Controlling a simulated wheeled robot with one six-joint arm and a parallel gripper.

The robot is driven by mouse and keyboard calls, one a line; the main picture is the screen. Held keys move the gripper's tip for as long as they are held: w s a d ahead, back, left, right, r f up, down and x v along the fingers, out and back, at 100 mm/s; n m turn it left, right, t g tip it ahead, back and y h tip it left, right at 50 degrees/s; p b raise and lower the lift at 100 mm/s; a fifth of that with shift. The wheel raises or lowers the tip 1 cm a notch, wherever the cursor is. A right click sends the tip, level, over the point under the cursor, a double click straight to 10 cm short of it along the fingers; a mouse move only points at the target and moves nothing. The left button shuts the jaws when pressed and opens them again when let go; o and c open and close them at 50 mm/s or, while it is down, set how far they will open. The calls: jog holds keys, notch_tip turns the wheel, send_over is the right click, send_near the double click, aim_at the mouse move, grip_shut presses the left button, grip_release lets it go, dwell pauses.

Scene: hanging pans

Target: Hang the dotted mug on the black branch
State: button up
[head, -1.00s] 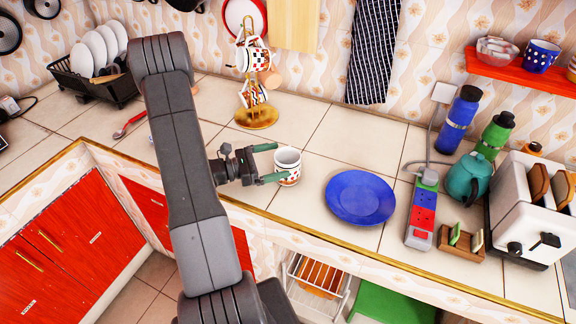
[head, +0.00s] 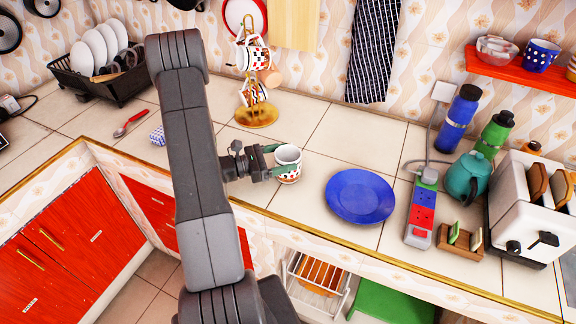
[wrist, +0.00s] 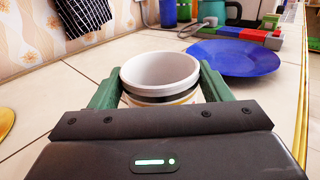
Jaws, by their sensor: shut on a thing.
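A white mug (head: 287,158) with red and dark marks on its side stands upright on the tiled counter. In the wrist view the mug (wrist: 161,72) has a dark band below its rim. My gripper (head: 283,160) is shut on this mug, with its green fingers along both sides. A gold mug stand (head: 257,118) is behind it, up and left in the head view. An upper patterned mug (head: 254,58) and a lower one (head: 254,93) hang on the stand. I cannot make out a black branch clearly.
A blue plate (head: 360,196) lies right of the mug, near the counter's front edge. A power strip (head: 422,212), teapot (head: 467,178) and toaster (head: 530,205) stand farther right. A blue dotted mug (head: 541,55) sits on the red shelf. The tiles between mug and stand are clear.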

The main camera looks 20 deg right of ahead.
notch_tip(320, 180, up, 6)
jog(key=p, duration=0.3)
dwell(0.3)
dwell(0.9)
